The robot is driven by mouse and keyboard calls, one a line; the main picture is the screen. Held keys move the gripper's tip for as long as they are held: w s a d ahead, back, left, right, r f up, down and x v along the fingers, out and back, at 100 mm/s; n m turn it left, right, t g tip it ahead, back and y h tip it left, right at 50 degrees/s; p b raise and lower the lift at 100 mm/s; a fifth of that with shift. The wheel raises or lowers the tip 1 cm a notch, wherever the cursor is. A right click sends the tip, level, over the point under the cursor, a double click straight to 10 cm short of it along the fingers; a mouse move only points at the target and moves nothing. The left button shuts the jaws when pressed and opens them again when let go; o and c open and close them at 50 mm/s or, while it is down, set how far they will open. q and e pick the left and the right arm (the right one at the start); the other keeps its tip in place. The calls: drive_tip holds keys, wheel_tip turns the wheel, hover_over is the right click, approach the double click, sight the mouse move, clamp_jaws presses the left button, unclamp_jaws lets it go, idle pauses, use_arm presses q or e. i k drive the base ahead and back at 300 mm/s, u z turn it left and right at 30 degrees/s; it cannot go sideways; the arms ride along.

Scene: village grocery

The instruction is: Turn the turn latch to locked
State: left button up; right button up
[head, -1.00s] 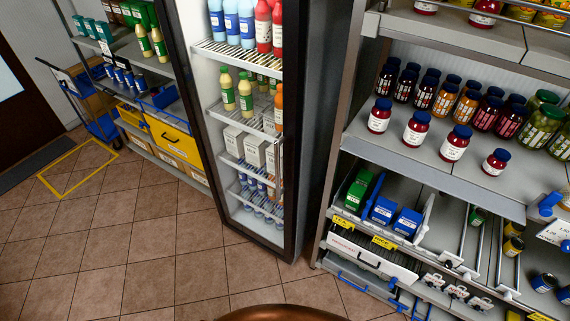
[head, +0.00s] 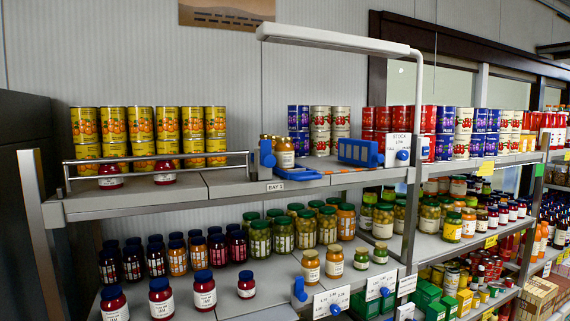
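No part is plainly readable as the turn latch, and I cannot tell which fitting it is or how it is turned. On the upper shelf, a blue upright fitting (head: 267,154) with a flat blue plate (head: 297,174) stands at the shelf's front edge. To its right is a blue slotted frame (head: 360,153) beside a white card with a round blue knob (head: 402,155). Lower down, white cards at the shelf edge carry blue knobs (head: 335,309), (head: 384,291). A small blue fitting (head: 299,289) stands left of them. Neither gripper shows in the head view.
The upper shelf (head: 225,183) holds yellow, blue, white and red cans, with a metal rail (head: 160,158) at left. Jars crowd the shelf below. A grey post with an overhead light bar (head: 335,39) rises in front. A dark cabinet (head: 25,135) stands at far left.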

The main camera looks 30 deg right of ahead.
sight(268, 160)
drive_tip(key=z, duration=0.95)
drive_tip(key=i, duration=0.15)
drive_tip(key=u, duration=0.05)
